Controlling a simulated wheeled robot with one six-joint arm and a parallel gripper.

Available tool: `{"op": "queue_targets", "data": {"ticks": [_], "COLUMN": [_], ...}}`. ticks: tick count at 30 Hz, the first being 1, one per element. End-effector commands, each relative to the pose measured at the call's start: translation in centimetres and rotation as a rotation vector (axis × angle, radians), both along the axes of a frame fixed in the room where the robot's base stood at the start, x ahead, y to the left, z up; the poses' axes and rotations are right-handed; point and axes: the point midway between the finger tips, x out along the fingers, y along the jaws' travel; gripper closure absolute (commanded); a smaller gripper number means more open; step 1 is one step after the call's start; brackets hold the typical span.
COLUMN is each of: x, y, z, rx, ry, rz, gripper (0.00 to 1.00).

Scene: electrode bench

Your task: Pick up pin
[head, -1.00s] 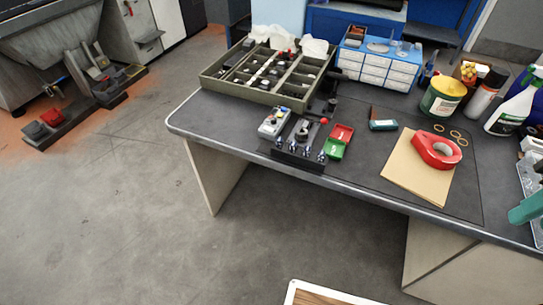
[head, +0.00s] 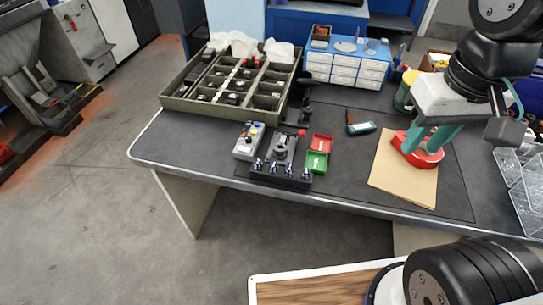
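No pin can be picked out with certainty; parts this small are hard to tell apart in the head view. A dark fixture (head: 279,174) near the bench's front edge carries several small shiny pieces along its front. A red tray (head: 321,143) and a green tray (head: 317,161) sit just right of it, their contents too small to make out. My gripper (head: 421,151) is at the right, well away from the fixture. Its two teal fingers are apart with nothing seen between them. They overlap the red tape dispenser (head: 425,158) in the picture; I cannot tell the height gap.
A compartment crate (head: 177,103) stands at the back left, beside a blue-and-white drawer box (head: 345,70). A small control box (head: 246,148) is left of the fixture. A tan envelope (head: 393,179) lies under the dispenser. A clear bin (head: 524,190) stands at the right edge.

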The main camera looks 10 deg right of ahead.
Motion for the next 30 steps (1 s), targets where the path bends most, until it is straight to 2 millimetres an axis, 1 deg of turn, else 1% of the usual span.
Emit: {"op": "queue_targets", "data": {"ticks": [2,5,6,8,9,11,12,14,15,18,22,24,27,30], "x": [1.8,4.8,6.2,8.2,9.5,11.3,12.4,13.9,14.7,16.4,17.6,17.9,18.1,18.2], "y": [0.7,2.4,3.3,4.7,5.8,7.5,8.7,10.6,11.8,14.8,17.8,18.9,19.9,20.2], "z": [-0.5,-1.6,-2.1,-3.3,-4.1,-5.5,-6.6,-8.4,-9.6,-12.6,-16.0,-17.3,-18.4,-19.4], "rx": [0.005,0.012,0.015,0.018,0.02,0.022,0.023,0.023,0.022,0.021,0.019,0.018,0.019,0.018], "ry": [0.016,0.034,0.04,0.051,0.057,0.065,0.072,0.081,0.086,0.097,0.105,0.109,0.11,0.111], "rz": [-0.014,-0.049,-0.066,-0.094,-0.114,-0.141,-0.159,-0.188,-0.206,-0.248,-0.293,-0.31,-0.325,-0.332], "gripper": [0.7,0.7,0.7,0.7,0.7,0.7,0.7,0.7,0.7,0.7,0.7,0.7,0.7,0.7]}}
